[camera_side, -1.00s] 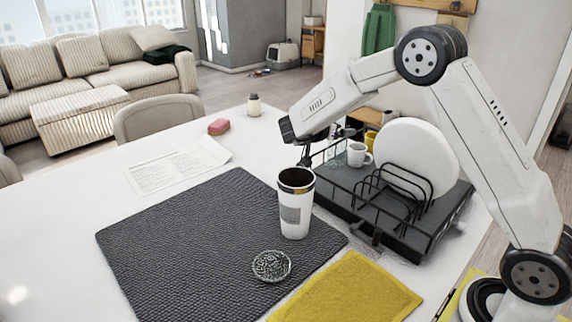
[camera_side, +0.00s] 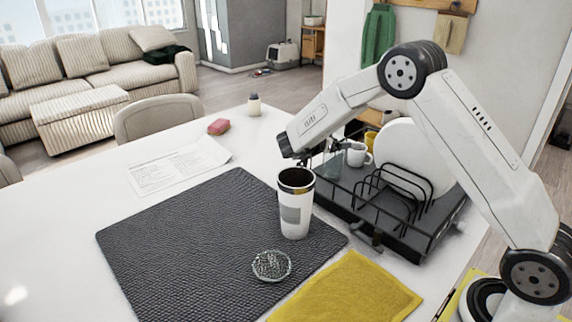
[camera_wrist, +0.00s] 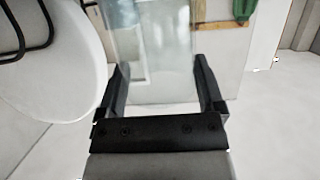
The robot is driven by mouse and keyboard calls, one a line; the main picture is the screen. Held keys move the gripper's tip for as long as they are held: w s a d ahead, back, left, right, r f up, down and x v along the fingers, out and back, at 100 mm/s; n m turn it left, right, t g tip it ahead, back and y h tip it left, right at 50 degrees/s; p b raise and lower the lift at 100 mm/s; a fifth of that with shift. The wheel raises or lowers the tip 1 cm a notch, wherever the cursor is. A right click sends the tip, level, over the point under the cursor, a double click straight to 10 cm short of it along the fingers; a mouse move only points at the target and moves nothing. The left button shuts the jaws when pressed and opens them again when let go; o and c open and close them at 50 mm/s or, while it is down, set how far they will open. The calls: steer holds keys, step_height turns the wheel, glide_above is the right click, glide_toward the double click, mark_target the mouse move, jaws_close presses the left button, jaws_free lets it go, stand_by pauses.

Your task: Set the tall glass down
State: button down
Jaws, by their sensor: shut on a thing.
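My gripper (camera_wrist: 160,82) is shut on the tall glass (camera_wrist: 152,45), a clear, see-through glass that stands between the two black fingers in the wrist view. In the side view my gripper (camera_side: 308,158) is at the far left end of the black dish rack (camera_side: 390,226). There the glass is faint and partly hidden by my wrist and the rack wires. I cannot tell whether its base touches anything.
A white plate (camera_side: 398,150) and a white mug (camera_side: 358,154) are in the rack. A white tumbler (camera_side: 295,215) and a scrubber (camera_side: 271,265) stand on the dark mat (camera_side: 180,240). A yellow cloth (camera_side: 350,290) lies in front.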

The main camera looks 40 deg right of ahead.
steer(key=shift+f, duration=0.15)
jaws_free()
steer(key=shift+a+r, duration=0.2)
steer(key=v, duration=1.1)
steer(key=shift+a, duration=0.3)
steer(key=shift+r, duration=0.1)
